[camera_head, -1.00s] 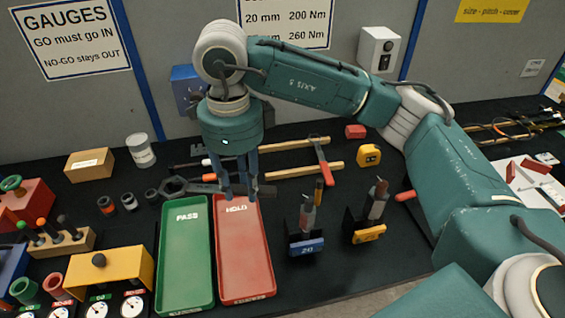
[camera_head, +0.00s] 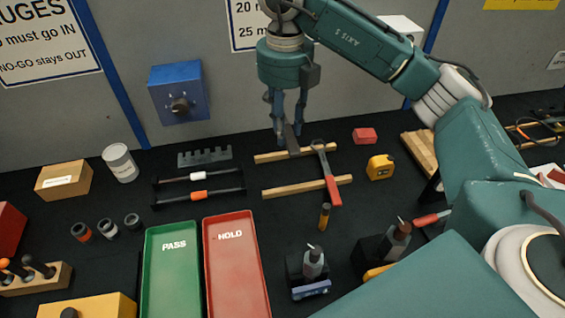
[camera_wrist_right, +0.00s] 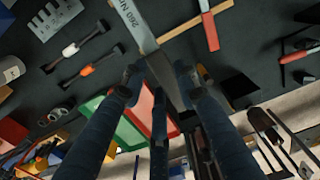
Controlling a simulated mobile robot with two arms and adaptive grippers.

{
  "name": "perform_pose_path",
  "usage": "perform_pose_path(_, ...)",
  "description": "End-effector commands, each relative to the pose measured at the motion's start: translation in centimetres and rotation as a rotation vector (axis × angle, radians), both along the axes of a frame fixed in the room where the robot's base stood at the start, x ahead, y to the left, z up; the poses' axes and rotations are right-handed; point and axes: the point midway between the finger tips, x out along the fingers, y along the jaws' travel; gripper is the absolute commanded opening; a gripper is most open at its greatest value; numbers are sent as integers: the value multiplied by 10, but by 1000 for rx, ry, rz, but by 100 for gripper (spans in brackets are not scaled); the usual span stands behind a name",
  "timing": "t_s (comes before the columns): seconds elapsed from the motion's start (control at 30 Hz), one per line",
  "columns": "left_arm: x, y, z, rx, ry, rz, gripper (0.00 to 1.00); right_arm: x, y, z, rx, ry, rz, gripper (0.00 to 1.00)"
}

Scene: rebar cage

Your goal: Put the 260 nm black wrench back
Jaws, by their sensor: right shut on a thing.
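My right gripper (camera_head: 288,122) is shut on the 260 Nm black wrench (camera_head: 292,141) above the rear wooden rail (camera_head: 323,150). The wrench's dark bar points toward the front rail (camera_head: 290,189); its far part is hidden by the fingers. In the right wrist view, the wrench (camera_wrist_right: 134,27) shows a "260 N…" marking and runs between the fingers (camera_wrist_right: 160,80). I cannot tell whether it touches the rail. A red-handled wrench (camera_head: 331,184) lies across both rails, just right of the held one. My left gripper is not in view.
The green PASS tray (camera_head: 173,285) and red HOLD tray (camera_head: 237,285) lie in front, left of the rails. A rack with two torque tools (camera_head: 199,195) is left of the rails. A yellow tape measure (camera_head: 380,167) and red block (camera_head: 366,135) are to the right.

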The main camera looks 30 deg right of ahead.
Motion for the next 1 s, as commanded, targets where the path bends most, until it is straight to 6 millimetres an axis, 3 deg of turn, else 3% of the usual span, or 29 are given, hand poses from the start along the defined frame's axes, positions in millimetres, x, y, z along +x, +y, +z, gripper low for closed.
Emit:
perform_pose_path(0.17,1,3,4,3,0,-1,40,-3,0,-30,2,7,2,0)
perform_pose_path(0.4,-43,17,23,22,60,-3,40,-3,0,-90,0,6,1,0)
perform_pose_path(0.5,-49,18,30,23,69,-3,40,-3,0,-115,0,5,2,0)
perform_pose_path(0.63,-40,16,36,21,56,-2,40,-3,0,-139,1,3,1,0)
perform_pose_path(0.83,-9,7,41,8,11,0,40,-2,0,-157,1,2,2,0)
perform_pose_path(1.0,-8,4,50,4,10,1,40,-3,1,-182,1,3,1,0)
